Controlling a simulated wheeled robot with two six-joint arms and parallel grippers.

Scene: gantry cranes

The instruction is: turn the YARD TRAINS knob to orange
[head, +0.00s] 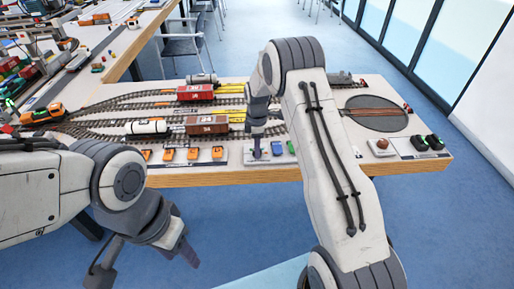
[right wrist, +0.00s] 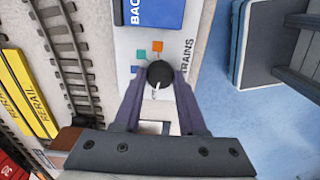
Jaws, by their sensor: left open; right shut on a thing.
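The YARD TRAINS knob (right wrist: 160,72) is a round black knob on a pale panel in the right wrist view. A teal mark, an orange mark (right wrist: 157,46) and a blue mark (right wrist: 134,69) sit around its far and left sides. A short white line on the knob points down the picture, away from the orange mark. My right gripper (right wrist: 159,80) is shut on the knob, one finger on each side. In the head view it reaches down at the table's front edge (head: 256,153), hiding the knob. My left gripper (head: 146,262) is open and empty, low in front of the table.
The layout table (head: 220,178) carries tracks, wagons and a round turntable (head: 376,113). Orange switches (head: 193,154) stand left of my right gripper; green (head: 291,147) and black controls (head: 427,142) stand to its right. Blue floor lies open in front.

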